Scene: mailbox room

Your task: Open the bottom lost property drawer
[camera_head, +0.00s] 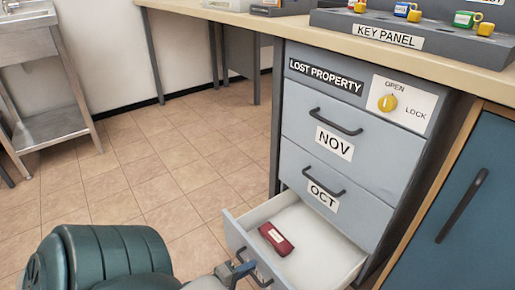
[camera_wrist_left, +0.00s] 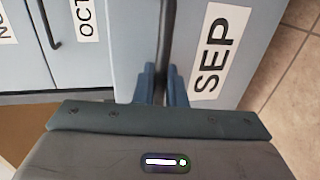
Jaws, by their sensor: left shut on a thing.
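The bottom drawer (camera_head: 318,238) of the lost property cabinet is pulled out, showing its white inside. A small dark red item with a pale label (camera_head: 276,238) lies in it. The drawer's front carries a SEP label (camera_wrist_left: 215,55) in the left wrist view. Its dark bar handle (camera_head: 262,279) is on that front. My left gripper (camera_head: 242,269) is shut on the handle; the left wrist view shows its blue fingers (camera_wrist_left: 161,84) on either side of the bar. My right gripper is not in view.
Above are the shut OCT drawer (camera_head: 308,192) and NOV drawer (camera_head: 318,140). A yellow knob (camera_head: 387,103) sits on a plate marked OPEN and LOCK, pointing up towards OPEN. A blue cupboard door (camera_head: 455,205) stands right. Tiled floor (camera_head: 165,165) is clear to the left.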

